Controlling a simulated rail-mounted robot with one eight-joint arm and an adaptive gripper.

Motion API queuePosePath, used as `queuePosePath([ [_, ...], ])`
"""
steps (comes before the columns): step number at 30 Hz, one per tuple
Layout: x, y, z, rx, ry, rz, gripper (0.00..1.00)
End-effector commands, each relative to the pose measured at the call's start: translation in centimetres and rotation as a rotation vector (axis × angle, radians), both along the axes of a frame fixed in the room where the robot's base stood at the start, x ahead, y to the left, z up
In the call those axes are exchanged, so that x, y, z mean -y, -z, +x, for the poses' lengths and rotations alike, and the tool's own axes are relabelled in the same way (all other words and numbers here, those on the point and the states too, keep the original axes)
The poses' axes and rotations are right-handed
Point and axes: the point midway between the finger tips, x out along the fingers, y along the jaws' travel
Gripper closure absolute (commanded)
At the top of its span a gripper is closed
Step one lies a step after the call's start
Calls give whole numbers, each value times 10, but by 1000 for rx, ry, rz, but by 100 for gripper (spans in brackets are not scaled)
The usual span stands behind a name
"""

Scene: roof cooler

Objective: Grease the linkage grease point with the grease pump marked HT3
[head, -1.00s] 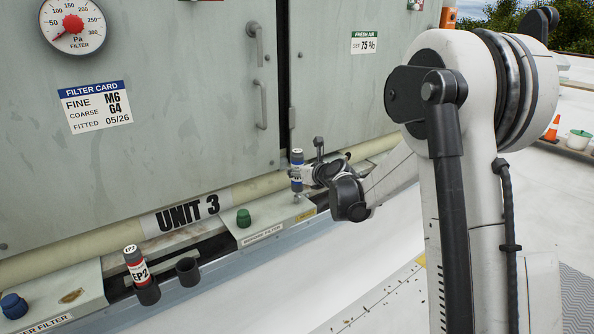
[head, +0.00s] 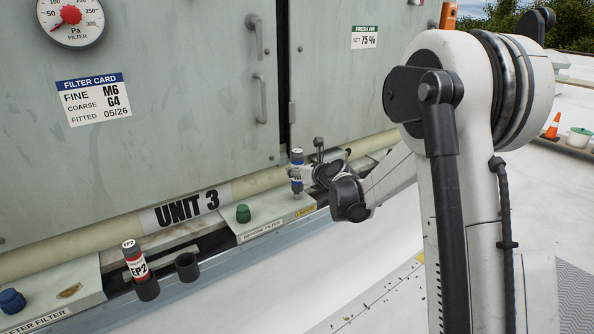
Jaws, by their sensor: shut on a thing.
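My gripper (head: 312,173) is shut on a slim grease pump (head: 297,160) with a dark grey top and a blue band. The pump's lettering is too small to read. Its lower end is close to the ledge; I cannot tell whether it touches a grease point, which I cannot make out. A second pump, red-banded and marked EP2 (head: 136,262), stands in a dark holder (head: 147,289) at lower left. The holder beside it (head: 187,266) is empty.
A green cap (head: 243,213) sits on the ledge left of my gripper, and a blue cap (head: 12,301) at far left. The unit's doors with handles (head: 260,100) rise behind. The white roof in front is open. An orange cone (head: 552,126) stands at far right.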

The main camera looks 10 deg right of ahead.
Motion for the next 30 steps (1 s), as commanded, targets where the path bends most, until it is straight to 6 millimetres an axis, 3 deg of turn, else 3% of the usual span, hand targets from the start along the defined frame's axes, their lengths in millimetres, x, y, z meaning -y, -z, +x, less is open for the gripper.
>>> queuePosePath([
  [17,0,-12,0,-1,-1,-1,100],
  [30,0,-5,0,-1,-1,0,100],
])
